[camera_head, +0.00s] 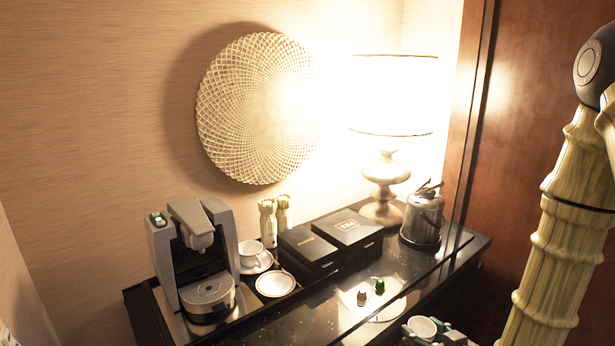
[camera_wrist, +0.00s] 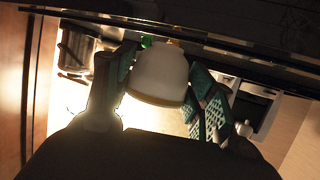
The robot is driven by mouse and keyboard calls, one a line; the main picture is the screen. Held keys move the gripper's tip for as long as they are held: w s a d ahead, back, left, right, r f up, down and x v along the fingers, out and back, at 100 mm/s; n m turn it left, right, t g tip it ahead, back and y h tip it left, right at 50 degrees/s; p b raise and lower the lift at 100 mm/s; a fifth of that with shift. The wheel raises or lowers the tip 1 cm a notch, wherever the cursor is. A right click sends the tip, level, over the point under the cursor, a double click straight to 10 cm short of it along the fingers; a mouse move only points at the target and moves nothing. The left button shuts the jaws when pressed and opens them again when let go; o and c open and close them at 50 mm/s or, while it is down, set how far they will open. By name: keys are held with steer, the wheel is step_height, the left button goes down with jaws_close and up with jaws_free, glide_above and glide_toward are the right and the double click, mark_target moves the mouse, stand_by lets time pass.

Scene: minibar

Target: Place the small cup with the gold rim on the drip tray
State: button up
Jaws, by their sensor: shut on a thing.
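The small white cup (camera_head: 423,326) is held by my gripper (camera_head: 432,333) at the bottom right of the head view, in front of the counter's front edge. In the wrist view the cup (camera_wrist: 160,74) sits between the two fingers of my gripper (camera_wrist: 158,85), which press on its sides. A darker gold-brown line runs along its rim. The drip tray (camera_head: 207,289) is the round perforated plate at the foot of the coffee machine (camera_head: 192,255), at the left of the counter. Nothing stands on it. The cup is well apart from it, to the right.
Another white cup (camera_head: 250,253) on a saucer and an empty saucer (camera_head: 275,284) stand right of the machine.

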steer(key=shift+s+a+r, duration=0.15)
steer(key=shift+s, duration=0.4)
steer(key=shift+w+a+f, duration=0.2)
steer(key=shift+f, duration=0.1)
steer(key=shift+w+a+f, duration=0.2)
steer(key=shift+w+f, duration=0.8)
steer(key=shift+f, duration=0.35)
steer(key=s+a+f+m+h, duration=0.1)
steer(key=a+f, duration=0.2)
steer(key=f, duration=0.4)
steer(key=s+a+f+m+h, duration=0.1)
steer(key=a+f+m+h, duration=0.1)
steer(key=a+f, duration=0.2)
steer(key=shift+s+f+t, duration=0.3)
steer(key=shift+s+f, duration=0.1)
steer(key=shift+f, duration=1.4)
